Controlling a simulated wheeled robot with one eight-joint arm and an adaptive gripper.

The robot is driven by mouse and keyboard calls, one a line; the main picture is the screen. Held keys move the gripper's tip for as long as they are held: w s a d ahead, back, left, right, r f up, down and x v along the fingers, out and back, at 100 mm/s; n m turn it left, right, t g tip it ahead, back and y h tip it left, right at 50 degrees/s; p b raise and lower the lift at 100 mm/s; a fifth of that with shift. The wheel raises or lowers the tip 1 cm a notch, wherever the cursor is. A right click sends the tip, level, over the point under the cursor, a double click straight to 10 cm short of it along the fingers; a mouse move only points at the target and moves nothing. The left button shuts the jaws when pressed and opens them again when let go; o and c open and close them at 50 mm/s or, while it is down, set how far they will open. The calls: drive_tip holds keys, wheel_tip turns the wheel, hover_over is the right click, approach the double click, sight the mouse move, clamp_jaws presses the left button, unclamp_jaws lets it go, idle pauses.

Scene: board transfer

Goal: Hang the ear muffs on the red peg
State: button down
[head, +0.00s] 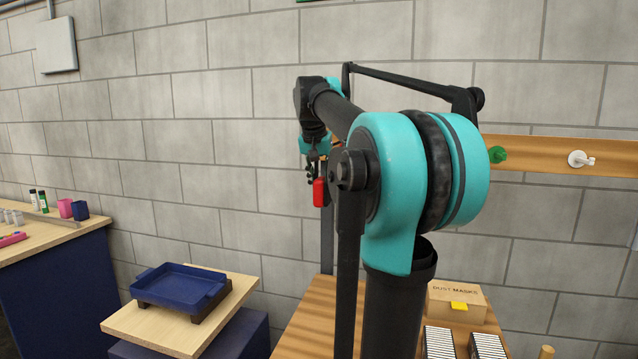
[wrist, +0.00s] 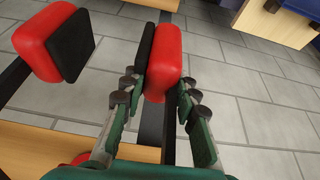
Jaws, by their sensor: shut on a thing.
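The ear muffs have two red cups with black pads. In the wrist view one red cup (wrist: 163,62) lies between the fingers of my gripper (wrist: 157,95), which is shut on it. The other cup (wrist: 48,45) hangs free at the upper left, and dark band parts run beside both. In the head view a red cup (head: 319,192) hangs below my gripper (head: 314,166), in front of the wall. A red piece (wrist: 90,157) at the bottom of the wrist view may be the red peg; I cannot tell. My arm hides part of the peg board in the head view.
The wooden peg board (head: 535,152) on the wall shows a green peg (head: 497,154) and a white peg (head: 580,159). Below stand a dust mask box (head: 457,303) and a blue tray (head: 180,288) on a side stand. Grey floor (wrist: 255,105) shows beneath.

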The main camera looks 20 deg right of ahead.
drive_tip(key=shift+w+d, duration=0.65)
drive_tip(key=shift+w, duration=0.35)
drive_tip(key=shift+w+d+f, duration=0.35)
drive_tip(key=shift+w+f, duration=0.15)
drive_tip(key=shift+f, duration=0.1)
drive_tip(key=c, duration=1.1)
unclamp_jaws()
drive_tip(key=shift+o, duration=0.2)
drive_tip(key=v, duration=1.1)
drive_tip(key=shift+a+r, duration=0.1)
drive_tip(key=shift+a, duration=0.05)
drive_tip(key=shift+s+r, duration=0.2)
drive_tip(key=shift+r, duration=0.15)
